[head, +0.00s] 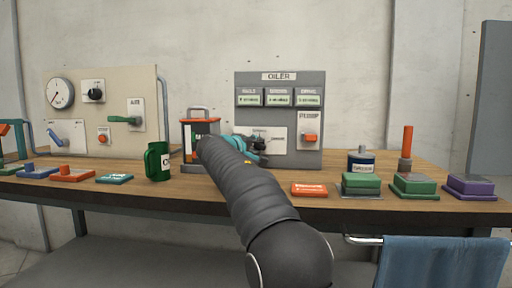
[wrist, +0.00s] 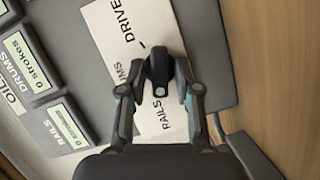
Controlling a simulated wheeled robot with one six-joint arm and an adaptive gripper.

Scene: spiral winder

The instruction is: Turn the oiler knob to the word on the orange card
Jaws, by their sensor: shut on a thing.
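The grey oiler panel (head: 280,118) stands at the back of the bench, right of centre. Its white dial plate (wrist: 125,35) carries the words RAILS, DRUMS and DRIVE, with DRUMS partly covered. The black oiler knob (wrist: 158,70) is in the middle of that plate. My gripper (wrist: 161,88) is shut on the knob, one finger on each side. In the head view my gripper (head: 248,146) is at the plate, partly behind my arm. I cannot tell which word the knob points at. The orange card (head: 309,189) lies on the bench front; its word is too small to read.
The panel's counters (wrist: 30,70) sit above the dial; the DRUMS one reads 0 strokes. An orange-framed lantern-like unit (head: 186,125) and green mug (head: 158,162) stand left. Colored blocks (head: 414,186) line the right front.

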